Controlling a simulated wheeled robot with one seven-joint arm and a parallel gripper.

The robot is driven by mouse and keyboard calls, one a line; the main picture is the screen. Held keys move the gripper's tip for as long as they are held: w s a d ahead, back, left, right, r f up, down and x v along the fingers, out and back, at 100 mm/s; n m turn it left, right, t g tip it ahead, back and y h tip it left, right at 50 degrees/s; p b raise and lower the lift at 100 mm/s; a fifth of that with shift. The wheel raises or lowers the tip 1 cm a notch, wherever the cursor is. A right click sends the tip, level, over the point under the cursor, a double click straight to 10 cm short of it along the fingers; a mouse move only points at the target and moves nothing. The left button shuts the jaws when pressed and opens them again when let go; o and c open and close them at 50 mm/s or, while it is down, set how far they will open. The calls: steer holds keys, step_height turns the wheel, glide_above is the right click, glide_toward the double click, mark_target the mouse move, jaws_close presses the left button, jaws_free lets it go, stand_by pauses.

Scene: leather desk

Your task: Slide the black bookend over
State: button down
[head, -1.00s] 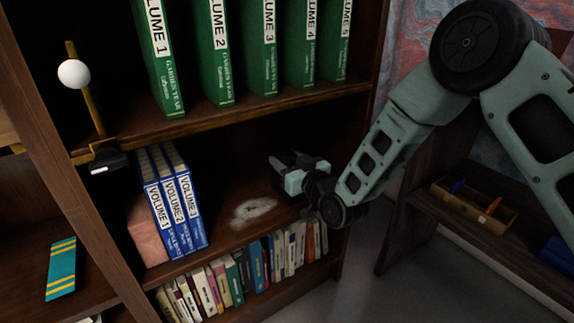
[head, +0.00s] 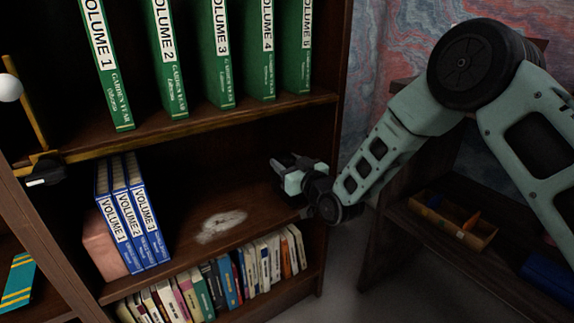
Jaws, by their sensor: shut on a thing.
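My gripper (head: 284,165) is at the right end of the middle shelf (head: 180,265), close to the bookcase's right side. Its fingers point left into the shelf space and are shut on a dark thing, which I take to be the black bookend. Its outline is lost against the dark fingers and dark shelf interior. The blue volumes (head: 130,225) stand at the shelf's left, leaning slightly, well apart from my gripper. A pink block (head: 103,245) is at their left side.
A pale dusty patch (head: 221,225) marks the bare shelf between the blue volumes and my gripper. Green volumes (head: 222,60) fill the shelf above; small books (head: 225,280) line the one below. A low unit at right holds a wooden tray (head: 455,222).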

steer(key=shift+d, duration=0.1)
steer(key=c, duration=0.6)
jaws_free()
steer(key=shift+c, duration=0.2)
steer(key=p+v, duration=0.4)
steer(key=v, duration=1.3)
steer(key=shift+s, duration=0.2)
